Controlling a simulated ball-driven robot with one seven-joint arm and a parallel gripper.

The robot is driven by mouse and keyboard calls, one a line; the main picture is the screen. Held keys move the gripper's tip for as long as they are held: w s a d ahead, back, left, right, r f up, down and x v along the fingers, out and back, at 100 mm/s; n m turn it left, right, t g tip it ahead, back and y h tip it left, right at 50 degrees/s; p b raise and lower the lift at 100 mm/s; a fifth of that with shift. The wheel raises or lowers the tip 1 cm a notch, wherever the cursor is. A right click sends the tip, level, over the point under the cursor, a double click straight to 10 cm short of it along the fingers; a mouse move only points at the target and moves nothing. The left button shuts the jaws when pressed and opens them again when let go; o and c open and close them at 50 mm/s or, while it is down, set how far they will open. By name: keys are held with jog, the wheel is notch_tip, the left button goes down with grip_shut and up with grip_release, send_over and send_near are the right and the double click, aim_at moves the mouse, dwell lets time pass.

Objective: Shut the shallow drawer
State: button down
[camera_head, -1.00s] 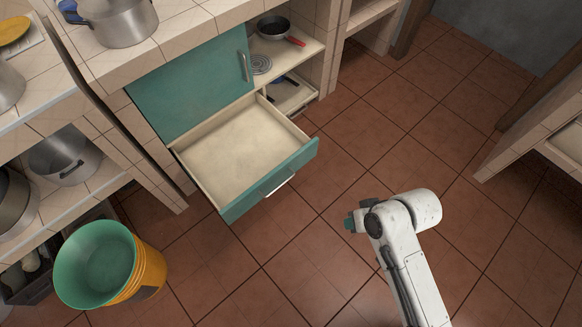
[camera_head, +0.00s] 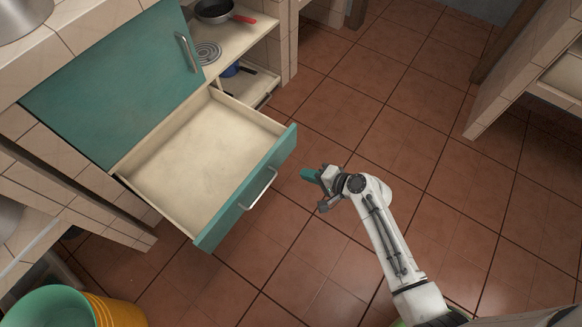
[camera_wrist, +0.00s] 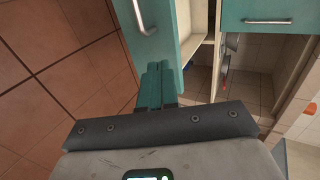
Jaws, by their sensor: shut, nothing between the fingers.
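The shallow drawer (camera_head: 190,160) is pulled out and empty, with a pale inside and a teal front. Its metal bar handle (camera_head: 258,188) is on that front. My gripper (camera_head: 308,175) is shut and empty, to the right of the drawer front and apart from the handle in the head view. In the wrist view the shut teal fingers (camera_wrist: 158,84) point toward the teal drawer front (camera_wrist: 158,48), overlapping its edge in the picture; I cannot tell whether they touch. The drawer handle (camera_wrist: 145,16) shows at the top.
A teal cabinet door (camera_head: 110,85) is above the drawer. A pan (camera_head: 216,11) sits on an open shelf beside it. Green and orange buckets (camera_head: 60,308) stand at the lower left. The tiled floor (camera_head: 400,110) to the right is clear.

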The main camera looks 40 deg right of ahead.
jog(key=b, duration=0.3)
send_near(269, 160)
notch_tip(269, 160, down, 4)
jog(key=w, duration=0.2)
jog(key=shift+w+a+r, duration=0.3)
jog(key=shift+w+a, duration=0.4)
jog(key=shift+w, duration=0.2)
jog(key=shift+w+a, duration=0.25)
jog(key=shift+w, duration=0.4)
jog(key=shift+w, duration=0.1)
